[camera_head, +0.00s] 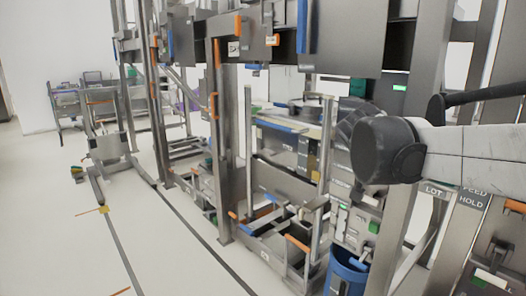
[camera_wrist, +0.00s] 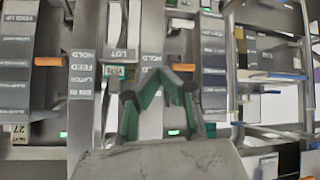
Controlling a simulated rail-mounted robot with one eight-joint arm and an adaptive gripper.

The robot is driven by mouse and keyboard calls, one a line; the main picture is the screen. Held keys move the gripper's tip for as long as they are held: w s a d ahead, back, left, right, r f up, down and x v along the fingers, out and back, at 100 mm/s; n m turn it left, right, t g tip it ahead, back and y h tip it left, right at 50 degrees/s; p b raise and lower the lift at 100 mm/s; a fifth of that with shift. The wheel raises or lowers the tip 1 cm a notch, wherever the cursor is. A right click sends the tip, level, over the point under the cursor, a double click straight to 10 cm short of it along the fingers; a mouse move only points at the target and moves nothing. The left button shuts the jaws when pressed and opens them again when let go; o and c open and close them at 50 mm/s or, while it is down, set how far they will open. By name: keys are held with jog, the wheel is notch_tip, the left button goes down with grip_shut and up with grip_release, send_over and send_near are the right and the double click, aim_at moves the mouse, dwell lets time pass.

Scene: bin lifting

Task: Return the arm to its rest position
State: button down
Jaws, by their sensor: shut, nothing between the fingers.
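The gripper cannot be made out clearly in the head view.
A tall metal rack (camera_head: 226,150) with drawers and orange handles fills the middle and right. A blue bin (camera_head: 345,275) stands low near its foot. Orange handles (camera_wrist: 50,61) and labelled panels face the wrist camera. The pale floor (camera_head: 60,230) at left is mostly clear.

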jog(key=s+a+f+n+y, duration=0.3)
jog(key=s+f, duration=0.4)
jog(key=s, duration=0.6)
jog(key=s+a+f+n+y, duration=0.2)
jog(key=s+a+f, duration=0.4)
jog(key=s, duration=0.6)
jog(key=shift+s+f+n+y, duration=0.35)
jog(key=shift+f+n+y, duration=0.05)
jog(key=shift+f+y, duration=0.3)
jog(key=c, duration=2.5)
grip_release()
jog(key=shift+r, duration=0.1)
